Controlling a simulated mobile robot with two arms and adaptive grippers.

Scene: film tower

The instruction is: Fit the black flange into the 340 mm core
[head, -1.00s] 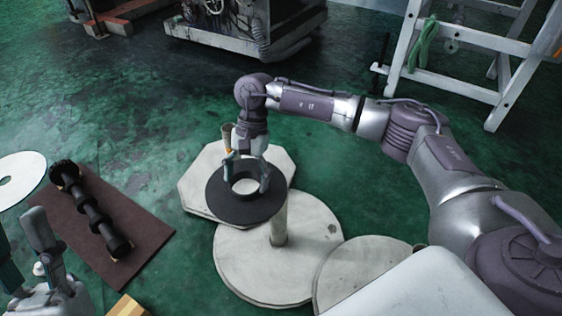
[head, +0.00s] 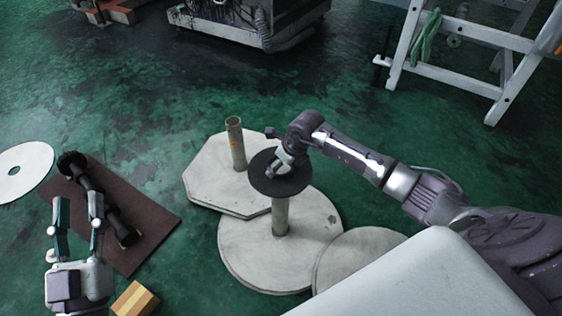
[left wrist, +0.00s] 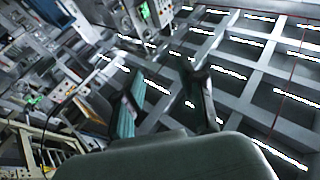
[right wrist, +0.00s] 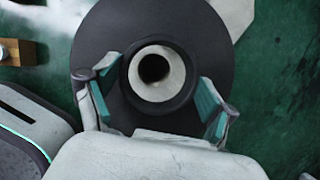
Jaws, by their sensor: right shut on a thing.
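The black flange (head: 262,181), a flat dark disc with a raised hub, is held level by my right gripper (head: 279,168). In the right wrist view the fingers (right wrist: 157,82) grip the hub of the flange (right wrist: 205,45) from both sides. A tan core (head: 280,218) stands upright on a round pale base, directly under the flange; its top is hidden. Through the flange hole a pale area with a dark round opening shows. My left gripper (head: 77,212) is open and empty at lower left.
The round base (head: 245,262) overlaps the many-sided base (head: 205,180) and another pale disc (head: 350,262). A black spindle (head: 100,205) lies on a brown mat (head: 150,232). A yellow-brown box (head: 135,300) is nearby. A white ladder-like frame (head: 450,80) stands at upper right.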

